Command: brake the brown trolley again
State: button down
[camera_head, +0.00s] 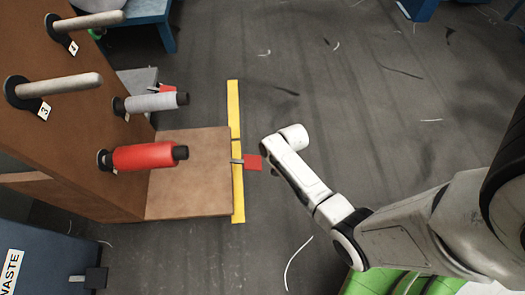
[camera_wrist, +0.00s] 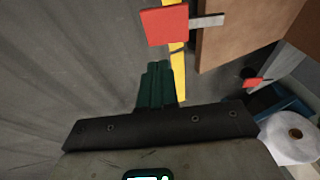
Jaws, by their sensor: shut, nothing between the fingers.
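The brown trolley (camera_head: 190,170) stands at the left, its low base edge along a yellow floor line. A red pedal (camera_head: 253,162) on a short grey lever sticks out from that edge, past the line. In the wrist view the red pedal (camera_wrist: 165,26) and a corner of the brown trolley (camera_wrist: 238,30) show at the top. I cannot tell whether the pedal is up or down. My gripper (camera_wrist: 157,68) is shut and empty, its dark green fingers below the pedal in the picture and apart from it. In the head view my wrist hides the fingers.
The trolley's pegs carry a red spool (camera_head: 145,156) and a grey spool (camera_head: 152,103); others are bare. A grey trolley (camera_head: 138,80) with another red pedal (camera_head: 168,87) stands behind. A blue waste bin (camera_head: 40,250) is at lower left. Floor right of the yellow line (camera_head: 234,105) is mostly clear.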

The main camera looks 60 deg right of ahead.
jog(key=p+v, duration=0.1)
jog(key=v, duration=0.2)
dwell(0.6)
jog(key=s+a+r+n+g, duration=0.2)
jog(key=s+a+r+n, duration=0.3)
jog(key=s+a+r, duration=0.3)
jog(key=s+a+r+n+g, duration=0.2)
jog(key=s+a+r+n, duration=0.4)
jog(key=r, duration=0.5)
notch_tip(320, 180, up, 23)
jog(key=p, duration=2.3)
jog(key=shift+d+p, duration=0.2)
jog(key=shift+p, duration=0.1)
